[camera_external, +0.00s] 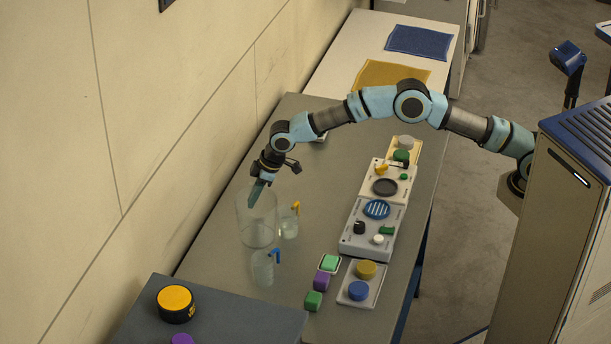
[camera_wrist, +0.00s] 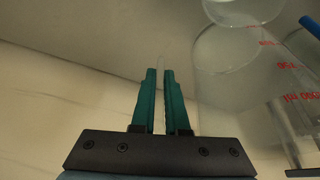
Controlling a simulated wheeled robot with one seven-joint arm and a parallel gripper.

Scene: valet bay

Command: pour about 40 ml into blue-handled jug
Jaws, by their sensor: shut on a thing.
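The blue-handled jug (camera_external: 262,268) is small and clear and stands on the grey counter, in front of a large clear beaker (camera_external: 257,232). A blue piece, likely its handle (camera_wrist: 311,27), shows at the right edge of the wrist view. Red volume marks show on clear walls there. My gripper (camera_external: 253,202) is at the beaker's upper rim, pointing down. In the wrist view its teal fingers (camera_wrist: 161,74) are nearly together, shut on a thin clear edge that appears to be the beaker's wall. The beaker looks upright on the counter. I cannot make out any liquid level.
A clear yellow-handled jug (camera_external: 289,224) stands right beside the beaker. The wall (camera_external: 150,130) runs close on the left. Control panels (camera_external: 371,226) and colored blocks (camera_external: 321,281) lie to the right. A dark box (camera_external: 235,318) with a yellow-topped puck (camera_external: 175,303) stands in front.

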